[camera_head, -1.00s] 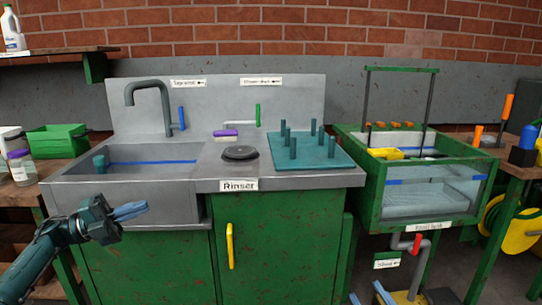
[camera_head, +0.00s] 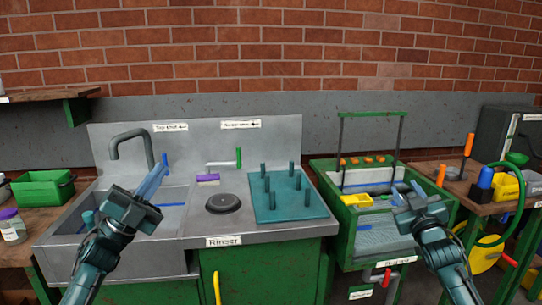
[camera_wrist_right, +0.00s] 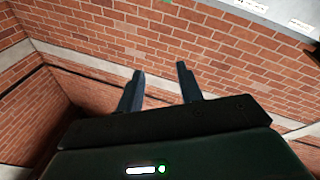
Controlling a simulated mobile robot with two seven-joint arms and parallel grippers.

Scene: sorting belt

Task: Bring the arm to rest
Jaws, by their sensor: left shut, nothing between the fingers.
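My left gripper (camera_head: 154,182) is raised in front of the sink basin (camera_head: 70,226), its blue fingers together and pointing up, with nothing held.
A metal sink unit marked Rinser (camera_head: 225,241) carries a teal peg board (camera_head: 290,212) and a dark round disc (camera_head: 223,202). A green tank (camera_head: 330,195) stands to the right. A green bin (camera_head: 42,188) is at the left. The space above the counter is clear.

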